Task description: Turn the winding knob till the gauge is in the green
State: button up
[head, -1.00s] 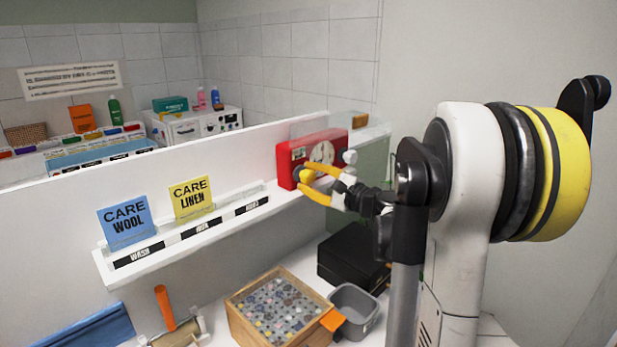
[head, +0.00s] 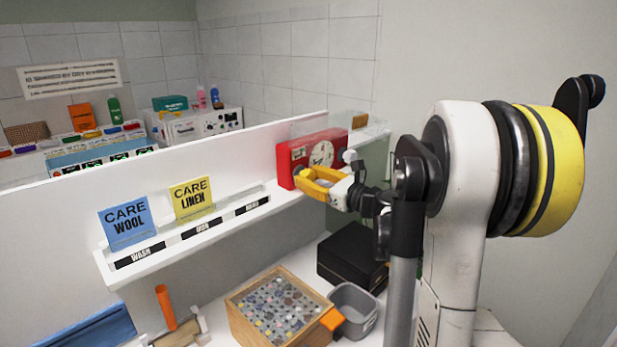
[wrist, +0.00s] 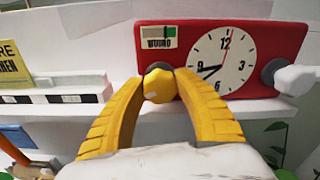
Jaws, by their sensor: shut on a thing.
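A red timer box (wrist: 265,42) stands on the white shelf; it also shows in the head view (head: 285,160). Its front carries a white clock dial (wrist: 221,62) and a small gauge (wrist: 158,37) labelled WOUND, with a pale left part and a green right part. I cannot make out clearly where its pointer stands. Below the gauge is the yellow winding knob (wrist: 158,86). My gripper (wrist: 159,80) is shut on this knob, one yellow finger on each side. In the head view my gripper (head: 306,179) reaches the box's front from the right.
A white knob (wrist: 294,80) sticks out at the box's right side. Blue (head: 128,223) and yellow (head: 192,198) care cards stand left along the shelf. Below are a wooden tray of buttons (head: 238,322), a grey bin (head: 365,325) and a black box (head: 335,252).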

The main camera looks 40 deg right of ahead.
jog(key=m, duration=0.4)
jog(key=shift+r+m, duration=0.1)
jog(key=shift+m, duration=0.3)
dwell(0.4)
jog(key=o, duration=1.2)
jog(key=shift+s, duration=0.1)
jog(key=s+d, duration=0.1)
jog(key=s, duration=1)
jog(key=shift+s+d, duration=0.35)
